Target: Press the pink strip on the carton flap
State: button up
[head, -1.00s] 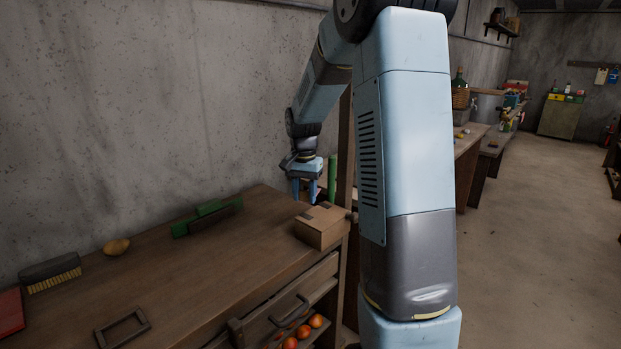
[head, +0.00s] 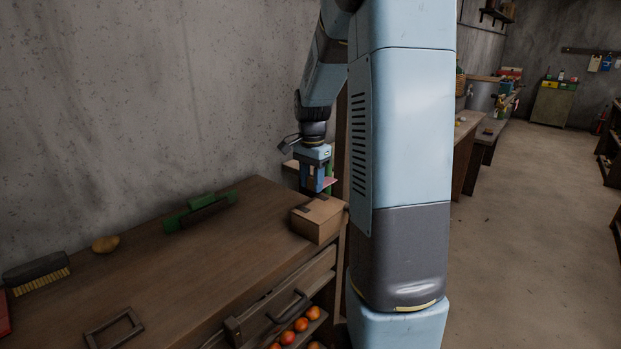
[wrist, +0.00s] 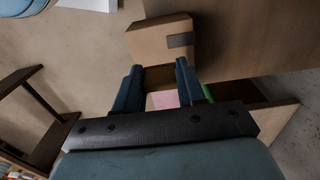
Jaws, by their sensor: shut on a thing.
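The carton (head: 318,226) is a small brown box at the right end of the wooden worktop, with a dark patch on top. It shows beyond my fingertips in the wrist view (wrist: 152,38). My gripper (head: 317,186) is behind and above the carton, pointing down, apart from it as far as I can tell.
On the worktop (head: 190,265) lie a green-handled tool (head: 200,212), a brown oval object (head: 105,244), a brush (head: 38,272) and a dark frame (head: 114,328). The worktop left of the carton is clear.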

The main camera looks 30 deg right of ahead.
aim_at(311, 213)
jog(key=shift+a+f, duration=0.1)
jog(key=shift+f, duration=3.45)
jog(key=shift+f, duration=0.1)
jog(key=o, duration=1.3)
jog(key=shift+c, duration=0.2)
notch_tip(311, 213, up, 14)
jog(key=shift+f, duration=0.15)
jog(key=s+a+r+n+t, duration=0.2)
jog(key=s+a+n, duration=0.5)
jog(key=s, duration=0.5)
jog(key=s+a+r+n+t, duration=0.3)
jog(key=s+a+n, duration=0.4)
jog(key=s, duration=0.5)
jog(key=shift+a+r+t, duration=0.3)
jog(key=shift+r, duration=0.4)
